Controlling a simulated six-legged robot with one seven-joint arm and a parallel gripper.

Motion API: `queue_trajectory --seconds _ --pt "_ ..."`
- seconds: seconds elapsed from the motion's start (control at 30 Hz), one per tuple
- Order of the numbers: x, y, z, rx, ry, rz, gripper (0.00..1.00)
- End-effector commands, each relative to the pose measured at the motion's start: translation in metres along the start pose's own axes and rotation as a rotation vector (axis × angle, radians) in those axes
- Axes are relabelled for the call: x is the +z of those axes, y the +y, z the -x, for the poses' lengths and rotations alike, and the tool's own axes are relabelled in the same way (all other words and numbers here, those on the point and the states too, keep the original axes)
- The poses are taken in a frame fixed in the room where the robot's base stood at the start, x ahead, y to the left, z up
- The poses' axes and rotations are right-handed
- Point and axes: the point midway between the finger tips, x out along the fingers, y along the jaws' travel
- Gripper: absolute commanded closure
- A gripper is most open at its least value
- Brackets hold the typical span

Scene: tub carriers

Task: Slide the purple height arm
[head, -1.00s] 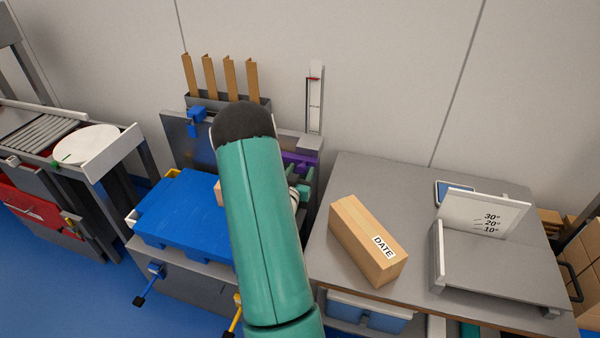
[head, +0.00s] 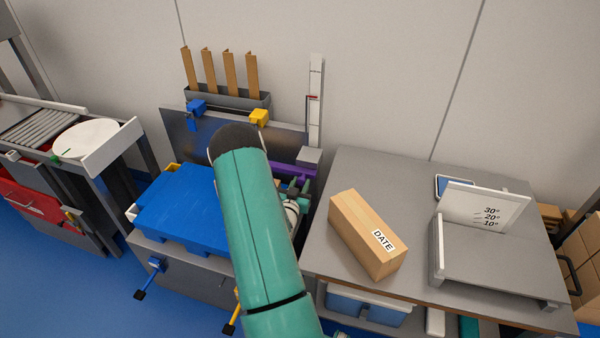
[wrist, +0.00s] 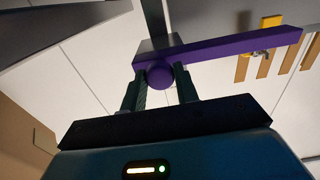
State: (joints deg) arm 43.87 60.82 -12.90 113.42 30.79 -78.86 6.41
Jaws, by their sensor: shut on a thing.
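The purple height arm (head: 294,169) sticks out from a grey block beside the white scale post (head: 316,110), partly behind my arm in the head view. In the wrist view the purple height arm (wrist: 230,46) is a long bar with a round purple knob (wrist: 160,75) at its near end. My gripper (wrist: 161,80) has one finger on each side of this knob and is shut on it. In the head view my gripper (head: 296,191) is mostly hidden by my green arm. A red marker (head: 313,97) sits on the upper half of the post.
A blue tub (head: 185,205) lies upside down on the grey machine to the left. A blue block (head: 195,106) and yellow block (head: 259,118) sit on the machine's back. On the right, a grey table (head: 345,170) carries a cardboard box (head: 365,230) and an angled stand (head: 490,250).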

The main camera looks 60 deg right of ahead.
Motion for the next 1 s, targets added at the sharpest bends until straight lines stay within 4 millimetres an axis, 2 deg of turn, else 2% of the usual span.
queue_trajectory --seconds 0.03,0.2,0.4,0.6,0.97,1.0 --pt "0.017 0.000 0.002 -0.002 -0.006 0.005 1.00" --pt "0.057 0.000 0.002 -0.002 -0.006 0.004 1.00" --pt "0.089 0.000 0.001 -0.002 -0.005 0.002 1.00" --pt "0.102 0.000 0.001 0.000 -0.004 0.000 1.00" --pt "0.103 0.000 0.001 0.000 -0.004 0.000 1.00" --pt "0.103 0.000 0.001 0.000 -0.004 0.000 0.62"
